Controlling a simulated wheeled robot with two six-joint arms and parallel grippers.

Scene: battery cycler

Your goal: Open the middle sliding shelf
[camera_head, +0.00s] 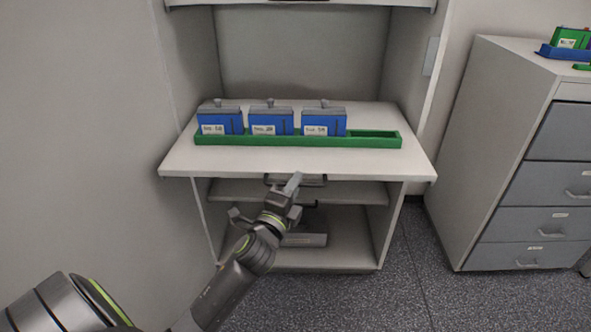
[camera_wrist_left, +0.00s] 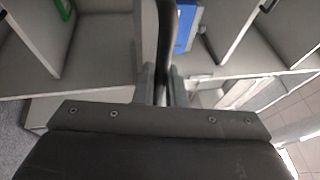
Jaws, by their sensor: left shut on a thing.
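The middle sliding shelf (camera_head: 250,165) is a pale board jutting out of the grey cabinet in the head view. A dark handle (camera_head: 316,181) shows just under its front edge. My left gripper (camera_head: 294,184) is at this front edge, partly covering the handle. In the left wrist view, the fingers (camera_wrist_left: 160,88) are shut on a dark bar (camera_wrist_left: 166,35), which looks like the handle. The exact contact is partly hidden. My right gripper is in neither view.
On the shelf, a green tray (camera_head: 375,141) holds three blue-and-grey units (camera_head: 271,122), with an empty slot at its right. A lower shelf (camera_head: 350,194) and cabinet floor are below. A drawer cabinet (camera_head: 500,130) stands at right. Grey floor (camera_head: 430,290) between is clear.

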